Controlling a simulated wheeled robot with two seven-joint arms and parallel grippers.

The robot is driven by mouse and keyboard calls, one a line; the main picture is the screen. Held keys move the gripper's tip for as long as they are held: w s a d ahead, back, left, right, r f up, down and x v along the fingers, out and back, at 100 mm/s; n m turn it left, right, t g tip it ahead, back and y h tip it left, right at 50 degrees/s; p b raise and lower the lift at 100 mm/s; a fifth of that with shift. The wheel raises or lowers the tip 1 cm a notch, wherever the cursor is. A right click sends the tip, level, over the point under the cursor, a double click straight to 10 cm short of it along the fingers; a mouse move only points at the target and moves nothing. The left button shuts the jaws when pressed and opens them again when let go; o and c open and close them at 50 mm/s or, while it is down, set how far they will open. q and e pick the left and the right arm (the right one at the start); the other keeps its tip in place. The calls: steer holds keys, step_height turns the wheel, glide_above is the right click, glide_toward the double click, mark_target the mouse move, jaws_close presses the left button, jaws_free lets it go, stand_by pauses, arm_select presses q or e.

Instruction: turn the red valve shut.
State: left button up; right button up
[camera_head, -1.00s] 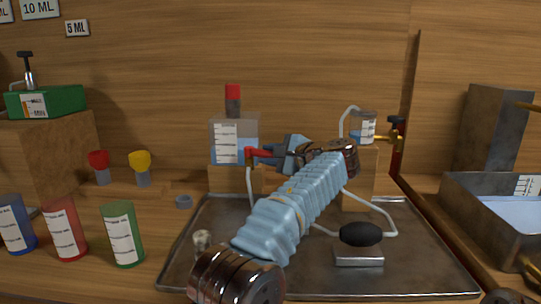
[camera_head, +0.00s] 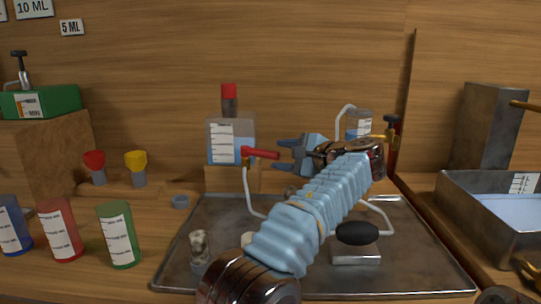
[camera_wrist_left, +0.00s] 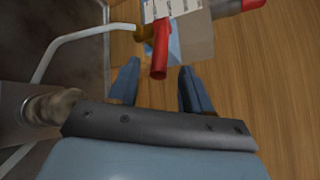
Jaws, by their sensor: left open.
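The red valve (camera_head: 261,153) is a red lever handle at the front of a clear container of blue liquid (camera_head: 231,141). The handle lies nearly level and points right in the head view. It also shows in the left wrist view (camera_wrist_left: 160,50), pointing toward my gripper. My left gripper (camera_head: 283,155) is open just right of the handle's free end, jaws facing it. In the left wrist view, the handle's end appears in the gap between the two fingertips (camera_wrist_left: 161,86), with no visible touch. A brass-coloured fitting (camera_wrist_left: 145,33) sits at the handle's base. My right gripper is not in view.
A white tube (camera_head: 247,192) runs down from the valve over the metal tray (camera_head: 215,212). A black bulb (camera_head: 357,233) sits on a block on the tray. A smaller jar (camera_head: 358,122) stands behind my wrist. Coloured cups, including a green one (camera_head: 118,236), stand left.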

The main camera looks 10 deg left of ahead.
arm_select(q)
steer(key=v, duration=0.7)
steer(key=shift+s+d, duration=0.25)
steer(key=shift+d, duration=0.05)
steer(key=shift+r, duration=0.1)
steer(key=shift+c, duration=0.5)
